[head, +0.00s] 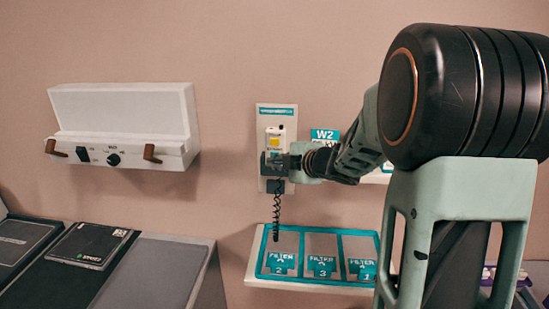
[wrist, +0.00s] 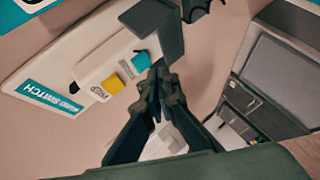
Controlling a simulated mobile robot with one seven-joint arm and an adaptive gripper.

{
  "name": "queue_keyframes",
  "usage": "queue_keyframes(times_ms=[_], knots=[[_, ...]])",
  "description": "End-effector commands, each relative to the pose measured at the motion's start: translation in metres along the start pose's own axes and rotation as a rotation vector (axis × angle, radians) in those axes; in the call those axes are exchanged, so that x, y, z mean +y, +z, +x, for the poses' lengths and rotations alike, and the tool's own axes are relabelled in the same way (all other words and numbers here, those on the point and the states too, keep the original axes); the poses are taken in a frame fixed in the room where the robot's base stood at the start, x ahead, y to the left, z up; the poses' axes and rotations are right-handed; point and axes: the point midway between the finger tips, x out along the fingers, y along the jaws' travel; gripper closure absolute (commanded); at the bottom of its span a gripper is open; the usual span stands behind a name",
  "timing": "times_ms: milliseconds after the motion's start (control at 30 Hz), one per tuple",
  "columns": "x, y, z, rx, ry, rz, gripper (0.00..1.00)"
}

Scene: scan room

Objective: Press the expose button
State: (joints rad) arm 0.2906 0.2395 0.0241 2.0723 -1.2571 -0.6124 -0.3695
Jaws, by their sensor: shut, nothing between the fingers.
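A white hand switch (head: 275,132) hangs on a wall plate (head: 291,112) headed by a teal label. In the wrist view the hand switch (wrist: 92,72) has a yellow button (wrist: 113,84) and a teal button (wrist: 141,62). I cannot read which is the expose button. My gripper (head: 272,163) is at the lower part of the hand switch and covers it in the head view. In the wrist view my gripper (wrist: 158,72) is shut and empty, its tips close beside the teal button. I cannot tell whether they touch it.
A dark holder (wrist: 155,25) and coiled cord (head: 276,215) are just below the switch. A shelf (head: 312,287) with several filter plates is under it. A white viewer box (head: 125,125) is on the wall at left, above a counter (head: 150,275).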

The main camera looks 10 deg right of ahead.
Motion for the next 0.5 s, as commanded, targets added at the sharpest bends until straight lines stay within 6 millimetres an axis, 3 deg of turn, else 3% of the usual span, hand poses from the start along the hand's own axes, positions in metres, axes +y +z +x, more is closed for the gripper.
queue_keyframes(times_ms=[167,500], knots=[[-0.001,-0.001,-0.002,0.0,0.0,0.0,1.0],[-0.018,-0.018,-0.024,0.0,0.001,-0.001,1.0]])
